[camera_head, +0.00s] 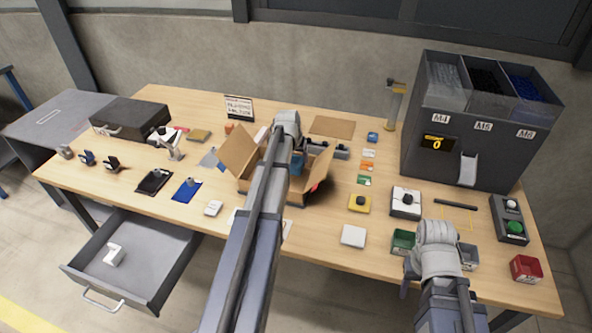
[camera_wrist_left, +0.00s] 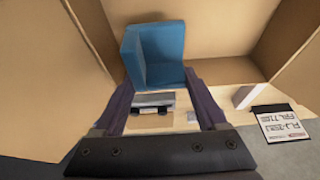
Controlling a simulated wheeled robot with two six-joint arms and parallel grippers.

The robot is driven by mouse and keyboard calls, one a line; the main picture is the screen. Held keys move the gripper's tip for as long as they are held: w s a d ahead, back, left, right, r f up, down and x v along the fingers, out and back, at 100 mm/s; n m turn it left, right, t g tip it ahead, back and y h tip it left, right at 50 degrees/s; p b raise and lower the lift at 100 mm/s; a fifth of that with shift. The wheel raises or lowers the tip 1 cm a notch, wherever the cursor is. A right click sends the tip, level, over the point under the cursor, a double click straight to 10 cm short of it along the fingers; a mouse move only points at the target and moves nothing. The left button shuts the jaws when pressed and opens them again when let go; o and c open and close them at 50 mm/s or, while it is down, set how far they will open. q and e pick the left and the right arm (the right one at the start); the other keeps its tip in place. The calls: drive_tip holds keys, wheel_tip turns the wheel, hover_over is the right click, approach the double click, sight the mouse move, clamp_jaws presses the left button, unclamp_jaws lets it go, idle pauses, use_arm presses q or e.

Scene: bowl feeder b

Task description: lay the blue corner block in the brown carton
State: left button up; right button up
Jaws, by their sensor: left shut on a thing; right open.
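The blue corner block (camera_wrist_left: 155,52) is between the two fingertips of my left gripper (camera_wrist_left: 162,88) in the left wrist view. Brown cardboard walls surround it there. In the head view the brown carton (camera_head: 239,150) stands open at the middle of the table, flaps spread. My left gripper (camera_head: 298,152) is over the carton's opening, and part of the blue block (camera_head: 296,166) shows below it. I cannot tell whether the block touches the carton floor. My right gripper (camera_head: 409,276) is at the table's front edge, open, mostly hidden by its wrist.
A grey dispenser (camera_head: 455,150) with bins stands at the back right. A black case (camera_head: 130,118) is at the back left. Small parts and trays lie around the carton. An open drawer (camera_head: 135,255) juts out at the front left.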

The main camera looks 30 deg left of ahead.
sight(296, 164)
use_arm(q)
drive_tip(key=shift+f+b, duration=1.8)
drive_tip(key=shift+f, duration=0.2)
drive_tip(key=o, duration=1.3)
drive_tip(key=shift+c, duration=0.2)
drive_tip(key=shift+r, duration=0.15)
drive_tip(key=p+v, duration=1.1)
drive_tip(key=v, duration=0.1)
